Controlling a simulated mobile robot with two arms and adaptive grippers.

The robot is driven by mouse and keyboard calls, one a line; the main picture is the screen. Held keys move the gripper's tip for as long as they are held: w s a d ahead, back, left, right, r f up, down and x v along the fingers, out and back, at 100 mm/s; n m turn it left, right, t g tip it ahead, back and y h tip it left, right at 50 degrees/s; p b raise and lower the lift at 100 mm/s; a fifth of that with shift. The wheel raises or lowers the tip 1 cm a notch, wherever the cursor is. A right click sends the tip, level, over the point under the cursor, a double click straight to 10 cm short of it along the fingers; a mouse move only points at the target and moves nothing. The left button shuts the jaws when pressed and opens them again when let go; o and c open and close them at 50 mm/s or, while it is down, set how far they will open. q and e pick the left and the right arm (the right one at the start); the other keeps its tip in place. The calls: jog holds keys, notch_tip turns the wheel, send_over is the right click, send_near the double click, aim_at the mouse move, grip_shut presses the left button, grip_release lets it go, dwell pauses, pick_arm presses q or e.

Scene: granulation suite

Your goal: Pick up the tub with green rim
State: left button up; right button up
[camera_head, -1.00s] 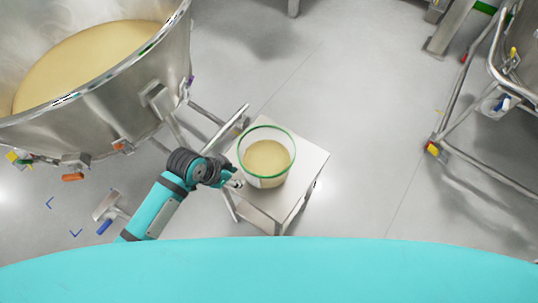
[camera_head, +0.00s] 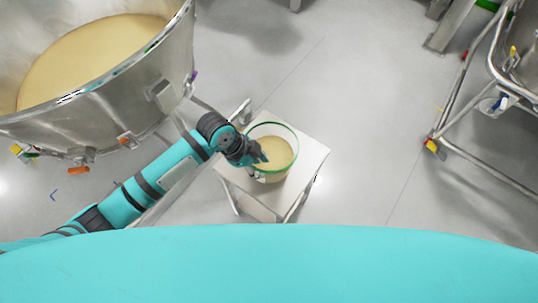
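The clear tub with a green rim (camera_head: 286,130) stands upright on a small white-topped stand (camera_head: 312,163). It holds pale beige powder. My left gripper (camera_head: 259,158) is at the tub's left side, with its dark fingers overlapping the left part of the rim and wall. The fingers are small and partly hidden, so I cannot tell whether they are open or shut, or whether they touch the tub. My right gripper is not in view.
A large steel vessel (camera_head: 105,105) with beige powder fills the upper left, close to my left arm. A steel frame (camera_head: 462,95) with a vessel stands at the right. The grey floor (camera_head: 360,110) between them is clear.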

aim_at(269, 173)
pick_arm(q)
jog(key=x, duration=0.7)
jog(key=shift+w+d+f+p, duration=0.15)
jog(key=shift+w+f+p, duration=0.1)
jog(key=shift+p, duration=0.1)
grip_shut()
jog(key=shift+r, duration=0.15)
